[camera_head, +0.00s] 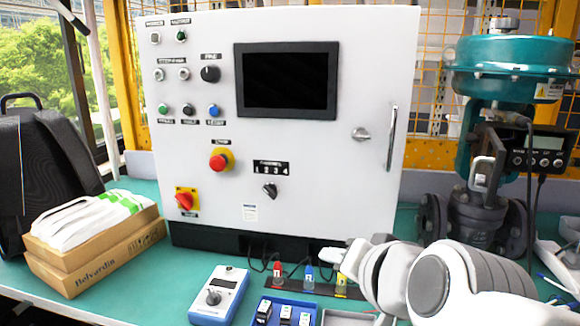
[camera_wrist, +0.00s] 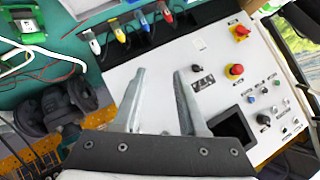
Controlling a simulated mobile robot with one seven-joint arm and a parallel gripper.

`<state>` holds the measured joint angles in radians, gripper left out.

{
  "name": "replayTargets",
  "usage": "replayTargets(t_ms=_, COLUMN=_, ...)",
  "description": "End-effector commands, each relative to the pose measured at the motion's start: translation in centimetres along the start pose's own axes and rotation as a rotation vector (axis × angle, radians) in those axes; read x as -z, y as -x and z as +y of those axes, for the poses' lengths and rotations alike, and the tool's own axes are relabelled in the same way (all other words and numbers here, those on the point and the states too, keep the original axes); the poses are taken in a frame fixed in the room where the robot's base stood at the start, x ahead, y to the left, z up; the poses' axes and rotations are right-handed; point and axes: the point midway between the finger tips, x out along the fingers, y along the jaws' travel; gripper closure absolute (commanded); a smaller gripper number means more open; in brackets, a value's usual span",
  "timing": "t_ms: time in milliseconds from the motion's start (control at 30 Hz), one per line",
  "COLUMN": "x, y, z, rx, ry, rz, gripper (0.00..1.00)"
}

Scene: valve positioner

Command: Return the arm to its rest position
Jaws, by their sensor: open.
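My gripper (camera_wrist: 160,74) is open and empty in the wrist view, with two grey fingers spread apart and nothing between them. Behind the fingers is the white front of the control cabinet (camera_wrist: 135,52), which appears turned over in this view. In the head view, my white and grey arm (camera_head: 440,283) reaches in from the lower right. Its end is low in front of the cabinet (camera_head: 320,190), near the coloured plugs. Whether it touches anything there cannot be told.
Red, blue and yellow plugs (camera_head: 309,274) stand below the cabinet. A blue handheld meter (camera_head: 219,295) and a blue tray (camera_head: 262,323) lie on the green bench. A teal valve actuator (camera_head: 510,65) stands at right. A cardboard box (camera_head: 95,260) sits at left.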

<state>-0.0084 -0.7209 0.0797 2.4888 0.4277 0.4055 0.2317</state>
Motion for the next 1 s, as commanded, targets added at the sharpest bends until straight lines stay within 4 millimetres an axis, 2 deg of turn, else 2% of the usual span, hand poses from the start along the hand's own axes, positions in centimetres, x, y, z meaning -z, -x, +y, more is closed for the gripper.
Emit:
replayTargets(t_ms=167, x=-4.2, y=1.7, z=5.9, rx=-0.180, ry=0.299, rz=-0.242, gripper=0.59)
replayTargets(t_ms=300, x=-6.6, y=4.5, z=11.4, rx=-0.335, ry=0.502, rz=-0.450, gripper=0.59)
replayTargets(t_ms=333, x=-5.0, y=5.4, z=9.8, rx=-0.324, ry=0.495, rz=-0.437, gripper=0.59)
replayTargets(t_ms=400, x=-3.7, y=6.4, z=8.7, rx=-0.321, ry=0.490, rz=-0.432, gripper=0.59)
replayTargets(t_ms=1000, x=5.2, y=13.7, z=1.5, rx=-0.318, ry=0.485, rz=-0.429, gripper=0.59)
